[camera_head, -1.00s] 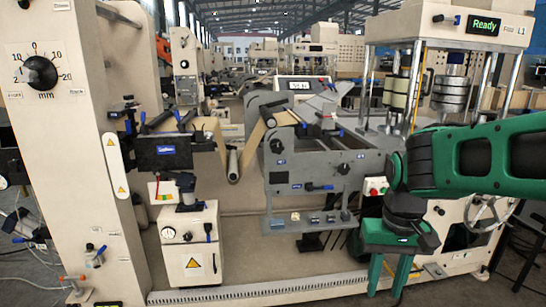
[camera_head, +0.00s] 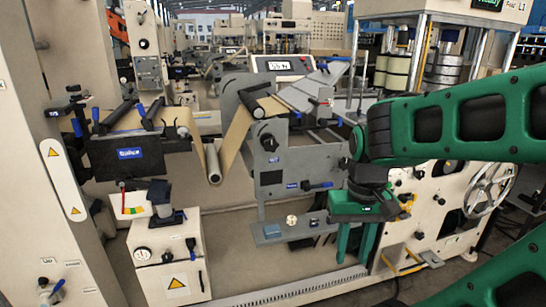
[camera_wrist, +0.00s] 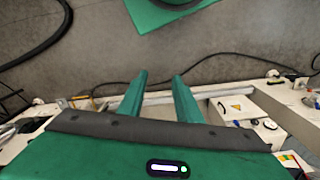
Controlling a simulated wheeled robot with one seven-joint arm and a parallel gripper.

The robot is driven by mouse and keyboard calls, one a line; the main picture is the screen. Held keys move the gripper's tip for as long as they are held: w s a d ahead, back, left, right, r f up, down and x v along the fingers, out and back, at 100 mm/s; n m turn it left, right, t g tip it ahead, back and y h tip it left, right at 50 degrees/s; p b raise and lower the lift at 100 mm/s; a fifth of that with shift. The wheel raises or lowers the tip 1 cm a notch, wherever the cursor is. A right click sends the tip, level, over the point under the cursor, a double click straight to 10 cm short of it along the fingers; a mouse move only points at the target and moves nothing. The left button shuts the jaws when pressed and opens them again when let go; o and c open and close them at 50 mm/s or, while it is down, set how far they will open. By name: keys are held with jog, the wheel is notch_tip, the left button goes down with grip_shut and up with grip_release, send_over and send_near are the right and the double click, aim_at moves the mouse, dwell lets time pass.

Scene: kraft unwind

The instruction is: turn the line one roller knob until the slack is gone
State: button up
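A brown kraft web (camera_head: 236,135) hangs in a V from the left unit down around a metal roller (camera_head: 212,163) and up to the grey roller stand. A black round knob (camera_head: 270,144) is on the stand's front face; a second dark knob (camera_head: 344,163) is near its right edge, close to my arm. I cannot tell which is the line one roller knob. My green gripper (camera_head: 357,243) points down, right of the stand and below the knobs, apart from both. In the wrist view my gripper (camera_wrist: 160,85) has its two fingers apart with nothing between them.
A tension readout (camera_head: 281,65) stands behind the stand; its digits are hard to read. A low shelf (camera_head: 290,230) with small controls juts out below the stand. A handwheel (camera_head: 490,190) is at the right. A small white cabinet (camera_head: 165,250) stands at the lower left.

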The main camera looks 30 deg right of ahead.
jog(key=o, duration=0.6)
jog(key=shift+s+d+r, duration=0.1)
jog(key=shift+s+r, duration=0.05)
jog(key=shift+s, duration=0.15)
jog(key=shift+c, duration=0.2)
jog(key=shift+o, duration=1.4)
jog(key=shift+w+d, duration=0.15)
jog(key=n+t+h, duration=0.5)
jog(key=n+t, duration=0.3)
jog(key=t, duration=1)
send_near(271, 146)
jog(key=w, duration=0.1)
jog(key=shift+x, duration=5.05)
